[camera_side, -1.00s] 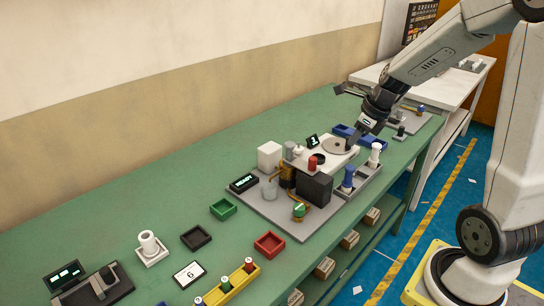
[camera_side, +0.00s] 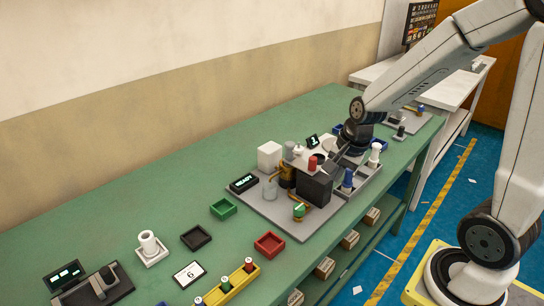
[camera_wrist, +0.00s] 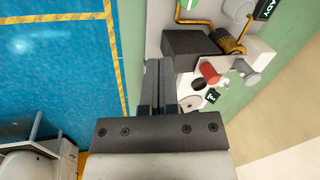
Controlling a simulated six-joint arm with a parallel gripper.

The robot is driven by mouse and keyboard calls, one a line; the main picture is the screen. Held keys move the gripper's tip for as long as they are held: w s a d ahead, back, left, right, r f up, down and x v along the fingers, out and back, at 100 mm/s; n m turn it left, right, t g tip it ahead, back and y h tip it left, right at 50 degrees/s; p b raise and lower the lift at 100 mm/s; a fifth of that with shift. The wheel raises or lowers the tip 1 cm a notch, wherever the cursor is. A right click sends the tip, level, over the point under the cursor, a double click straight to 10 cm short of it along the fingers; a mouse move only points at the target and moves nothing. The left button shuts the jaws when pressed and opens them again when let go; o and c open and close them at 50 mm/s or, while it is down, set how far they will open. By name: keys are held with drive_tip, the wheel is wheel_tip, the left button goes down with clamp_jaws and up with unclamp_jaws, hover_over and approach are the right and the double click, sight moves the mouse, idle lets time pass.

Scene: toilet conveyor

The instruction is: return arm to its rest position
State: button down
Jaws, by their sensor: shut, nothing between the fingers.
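My gripper (camera_side: 335,157) is in the side view above the right part of the grey station plate, beside the dark box (camera_side: 314,187) and the red-topped cylinder (camera_side: 312,163). In the wrist view my gripper (camera_wrist: 157,64) points past the dark box (camera_wrist: 190,45), its fingers together and empty. My gripper and wrist hide part of the white block with the round disc. The grey station plate (camera_side: 250,205) lies on the green bench.
A blue-topped bottle (camera_side: 347,179) and a white bottle (camera_side: 375,153) stand near my gripper. Green (camera_side: 223,209), black (camera_side: 196,237) and red (camera_side: 269,244) trays sit to the left. A white table (camera_side: 455,90) stands behind. The far-left bench top is clear.

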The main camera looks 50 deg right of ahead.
drive_tip(key=s+a+f+n, duration=0.2)
drive_tip(key=a+n, duration=0.5)
drive_tip(key=n, duration=0.8)
drive_tip(key=shift+s+f, duration=0.35)
drive_tip(key=shift+s, duration=0.55)
drive_tip(key=c, duration=1.3)
unclamp_jaws()
drive_tip(key=shift+a, duration=0.1)
